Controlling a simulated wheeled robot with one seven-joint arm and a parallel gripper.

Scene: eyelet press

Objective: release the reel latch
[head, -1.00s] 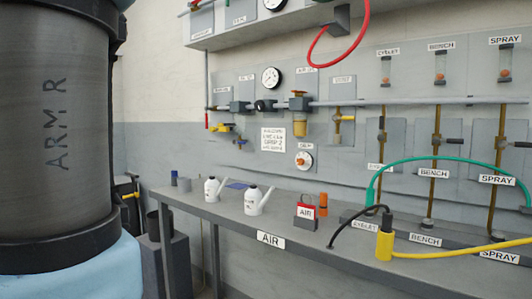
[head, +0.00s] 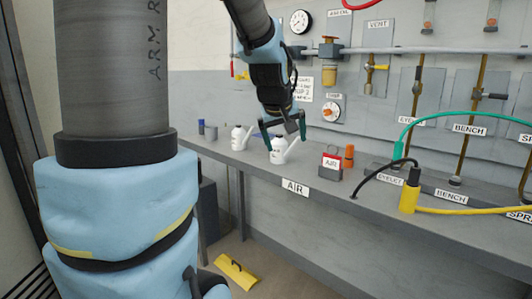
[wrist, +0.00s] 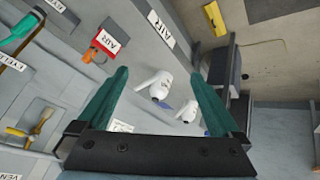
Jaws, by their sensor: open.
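My gripper (head: 282,130) is open and empty above the bench, with its green fingers apart around the height of the spouted cans. The wrist view shows both fingers (wrist: 157,82) spread, with nothing between them but the bench and a white can beyond. I cannot make out a reel or a reel latch in either view. My arm hides part of the wall panel behind it.
The bench (head: 258,182) carries two white spouted cans (head: 278,154), a red AIR lockout (head: 331,162), an orange cylinder (head: 349,156) and a yellow connector (head: 409,198) with hoses. Valves and gauges (head: 332,112) line the wall. A yellow piece (head: 237,271) lies on the floor.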

